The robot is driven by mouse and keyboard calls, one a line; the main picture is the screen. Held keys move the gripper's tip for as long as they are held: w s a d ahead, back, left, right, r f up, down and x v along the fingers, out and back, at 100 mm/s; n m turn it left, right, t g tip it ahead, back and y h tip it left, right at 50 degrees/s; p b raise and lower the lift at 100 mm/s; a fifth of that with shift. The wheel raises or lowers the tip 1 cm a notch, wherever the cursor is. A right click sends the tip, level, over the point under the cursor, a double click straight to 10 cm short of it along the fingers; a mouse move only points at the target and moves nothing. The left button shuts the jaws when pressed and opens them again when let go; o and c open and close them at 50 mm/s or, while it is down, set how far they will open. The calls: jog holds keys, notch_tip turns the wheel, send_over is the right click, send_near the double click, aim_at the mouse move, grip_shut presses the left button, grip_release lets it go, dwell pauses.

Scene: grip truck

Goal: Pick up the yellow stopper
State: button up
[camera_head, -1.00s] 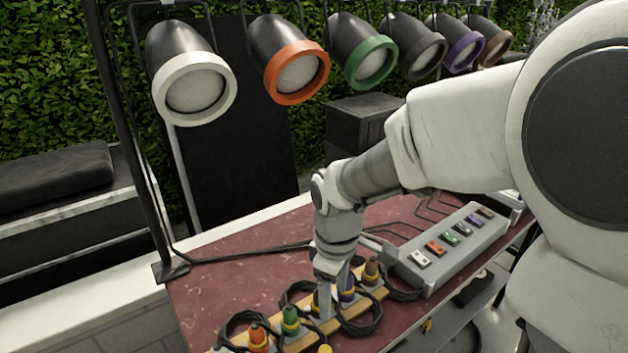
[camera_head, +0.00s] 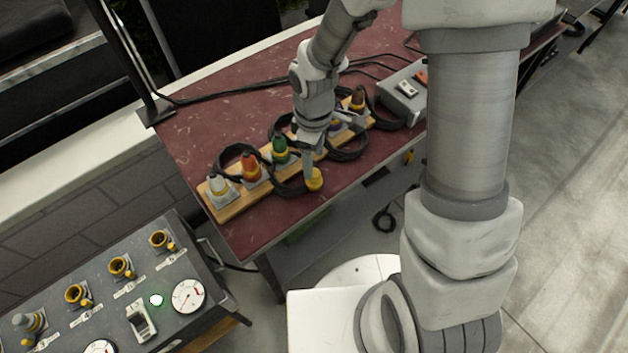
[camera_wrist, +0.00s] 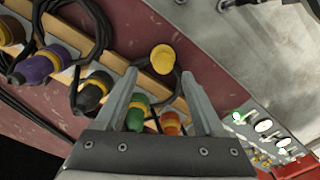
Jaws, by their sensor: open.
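The yellow stopper (camera_head: 314,180) is a small round yellow piece on the red table, near its front edge and beside the wooden plug rack. In the wrist view the yellow stopper (camera_wrist: 162,58) shows just beyond my fingertips, in line with the gap between them. My gripper (camera_head: 309,163) points down beside the rack, directly over or just behind the stopper. In the wrist view my gripper (camera_wrist: 160,76) has its two fingers apart with nothing between them. I cannot tell whether a fingertip touches the stopper.
The wooden rack (camera_head: 232,205) holds several coloured plugs with looped black cables, including a green plug (camera_head: 280,150) and an orange plug (camera_head: 251,168), close to my gripper. A grey switch box (camera_head: 398,97) stands farther right. A panel (camera_head: 180,262) with sockets and dials is at lower left.

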aim_at(314, 172)
jog(key=f, duration=0.5)
jog(key=shift+s, duration=0.25)
grip_shut()
